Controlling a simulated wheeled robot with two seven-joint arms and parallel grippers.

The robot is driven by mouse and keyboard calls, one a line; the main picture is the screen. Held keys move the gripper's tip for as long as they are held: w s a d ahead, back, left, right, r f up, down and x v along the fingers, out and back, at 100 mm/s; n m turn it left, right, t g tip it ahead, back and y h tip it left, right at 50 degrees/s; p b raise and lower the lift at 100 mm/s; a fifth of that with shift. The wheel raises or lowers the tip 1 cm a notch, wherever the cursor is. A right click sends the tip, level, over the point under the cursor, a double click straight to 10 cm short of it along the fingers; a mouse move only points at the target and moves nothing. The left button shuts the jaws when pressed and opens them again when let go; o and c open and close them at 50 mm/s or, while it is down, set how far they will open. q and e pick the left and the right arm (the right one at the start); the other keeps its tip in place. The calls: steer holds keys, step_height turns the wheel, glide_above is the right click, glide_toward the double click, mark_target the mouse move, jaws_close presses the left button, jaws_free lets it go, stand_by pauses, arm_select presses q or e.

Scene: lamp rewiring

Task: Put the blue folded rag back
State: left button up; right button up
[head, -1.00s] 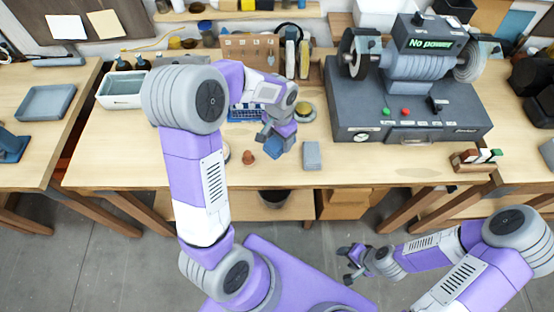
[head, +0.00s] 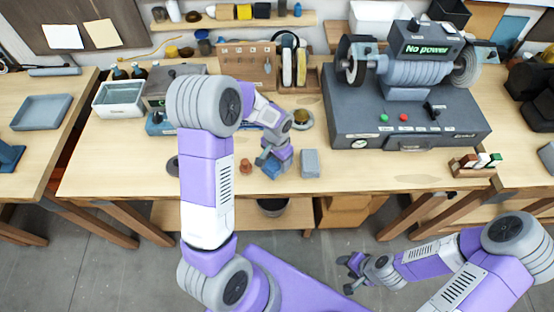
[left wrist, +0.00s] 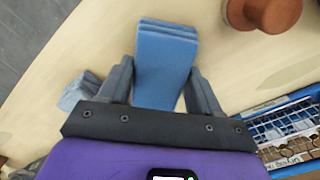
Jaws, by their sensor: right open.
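The blue folded rag (left wrist: 165,60) lies between the two fingers of my left gripper in the left wrist view, filling the gap between them. In the head view the rag (head: 271,169) shows below my left gripper (head: 277,158), over the front part of the middle bench. My left gripper is shut on it. I cannot tell whether the rag touches the bench top. My right gripper (head: 349,270) is open and empty, low in front of the bench.
A grey folded block (head: 309,163) lies just right of the rag. A small brown-red knob-shaped piece (head: 246,167) stands to its left. A dark grey machine (head: 405,120) reading "No power" fills the bench's right side. The bench front (head: 370,180) is clear between block and brush rack (head: 474,165).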

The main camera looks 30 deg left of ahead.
arm_select(q)
steer(key=o, duration=0.4)
steer(key=shift+r, duration=0.2)
step_height(320, 180, up, 12)
steer(key=p, duration=0.2)
stand_by(0.5)
